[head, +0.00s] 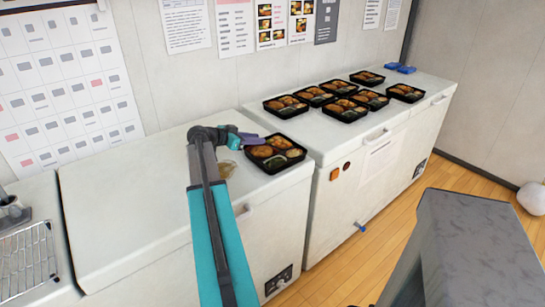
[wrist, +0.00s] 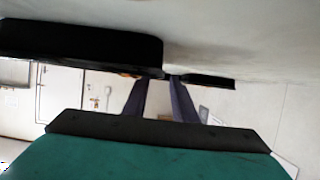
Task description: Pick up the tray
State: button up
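A black bento tray (head: 275,153) with browned food and green bits sits alone on the left white chest freezer, near its right end. My gripper (head: 250,139) is low over the freezer top at the tray's back-left edge. In the wrist view, which looks upside down, the tray (wrist: 80,48) is a dark band at upper left. The two purple fingers (wrist: 160,82) stand apart there, with their tips close to the tray's rim. I cannot tell whether they touch it. The tray rests on the freezer top.
Several more filled black trays (head: 345,109) stand on the right freezer (head: 325,151), with blue items (head: 401,68) behind them. A small tan item (head: 226,168) lies beside my arm. A wire rack (head: 27,262) is at far left. The left freezer top (head: 120,200) is mostly clear.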

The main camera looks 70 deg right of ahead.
jog(key=shift+s+d+f, duration=0.25)
jog(key=shift+s+d, duration=0.05)
jog(key=shift+d, duration=0.1)
grip_shut()
